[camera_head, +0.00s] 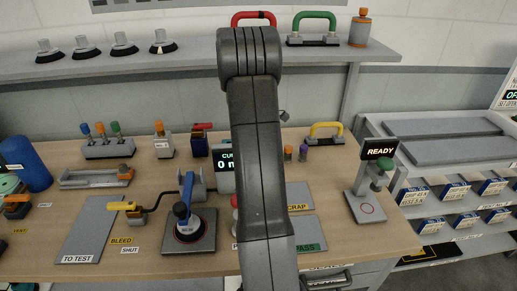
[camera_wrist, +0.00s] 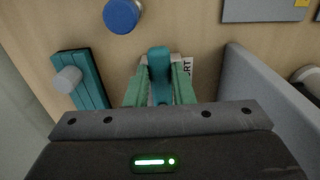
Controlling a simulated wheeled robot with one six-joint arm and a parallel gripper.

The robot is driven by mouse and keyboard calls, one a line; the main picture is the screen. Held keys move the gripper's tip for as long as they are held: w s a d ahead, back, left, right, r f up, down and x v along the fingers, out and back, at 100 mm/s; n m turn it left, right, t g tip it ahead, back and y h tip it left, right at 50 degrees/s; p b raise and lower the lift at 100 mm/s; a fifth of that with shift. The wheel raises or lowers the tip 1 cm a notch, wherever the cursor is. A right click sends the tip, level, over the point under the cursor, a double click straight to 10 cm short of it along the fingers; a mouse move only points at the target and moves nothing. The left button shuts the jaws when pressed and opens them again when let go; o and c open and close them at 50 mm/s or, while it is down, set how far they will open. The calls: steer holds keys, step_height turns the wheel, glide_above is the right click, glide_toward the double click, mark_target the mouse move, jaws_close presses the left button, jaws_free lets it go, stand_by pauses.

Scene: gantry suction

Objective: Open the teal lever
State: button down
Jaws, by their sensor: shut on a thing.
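The teal lever (camera_wrist: 159,62) stands between the two green fingers of my gripper (camera_wrist: 160,82) in the wrist view. The fingers are shut on it, one on each side. The lever's lower part is hidden by the fingers and the gripper body. A white label (camera_wrist: 187,68), partly covered, lies just right of the fingers. In the head view my arm stands in the middle of the picture, and I cannot make out my gripper or the lever there.
In the wrist view, a teal block with a grey knob (camera_wrist: 85,80) is at left, a blue round cap (camera_wrist: 122,15) above, and a grey wall (camera_wrist: 262,85) close at right. In the head view, the bench (camera_head: 100,268) holds several fixtures, with a shelf (camera_head: 190,60) behind.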

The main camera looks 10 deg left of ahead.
steer(key=shift+w+r, duration=0.1)
steer(key=c, duration=1.2)
jaws_free()
steer(key=shift+c, duration=0.2)
